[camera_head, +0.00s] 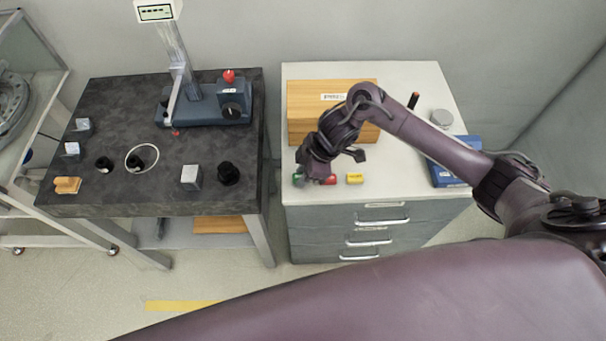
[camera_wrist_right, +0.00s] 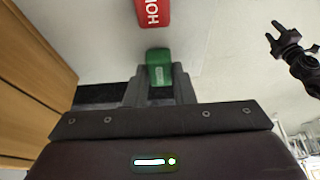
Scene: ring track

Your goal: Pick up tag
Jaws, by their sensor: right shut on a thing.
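The green tag (camera_head: 298,177) is at the front left of the white cabinet top, partly hidden by my right gripper (camera_head: 305,180). In the right wrist view the green tag (camera_wrist_right: 160,70) sits between the fingers of my right gripper (camera_wrist_right: 160,86), which is shut on it. I cannot tell whether the tag touches the top. A red tag (camera_head: 330,179) lies just right of it and also shows in the right wrist view (camera_wrist_right: 152,12). A yellow tag (camera_head: 355,179) lies further right.
A wooden box (camera_head: 303,112) stands behind the tags. A blue tray (camera_head: 447,176) and a round metal piece (camera_head: 441,118) are on the right. A dark bench (camera_head: 110,190) with a gauge stand (camera_head: 205,110) stands left across a gap.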

